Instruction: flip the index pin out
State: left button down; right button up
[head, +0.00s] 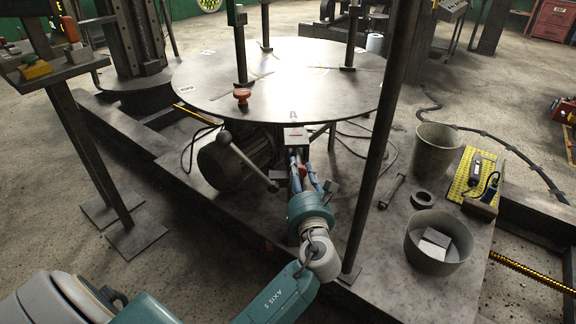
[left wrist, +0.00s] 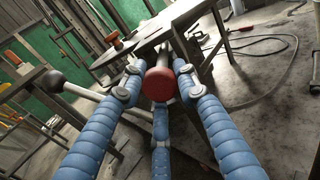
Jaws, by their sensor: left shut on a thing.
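The round grey dish table (head: 300,103) stands at the middle of the head view. Under its near edge is a small block (head: 296,137), with a red knob (head: 303,170) in front of it that I take for the index pin's handle. My left gripper (head: 302,163), with blue padded fingers, reaches up to the knob from below. In the left wrist view the round red knob (left wrist: 158,84) sits between the fingers of the left gripper (left wrist: 159,72), which are shut around it. The fingers partly hide the pin's shaft. My right gripper is not in view.
A lever with a dark ball (head: 225,137) slants just left of my left gripper. A dark upright post (head: 372,165) stands close on the right. Two buckets (head: 437,150) (head: 418,254) and a yellow mat (head: 463,181) are further right.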

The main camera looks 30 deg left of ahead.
pick_arm(q)
jog(key=shift+r, duration=0.15)
jog(key=c, duration=1.4)
grip_release()
jog(key=shift+s+r, duration=0.1)
jog(key=shift+s, duration=0.05)
jog(key=shift+o, duration=0.6)
jog(key=shift+s+d+r, duration=0.1)
jog(key=v, duration=1.2)
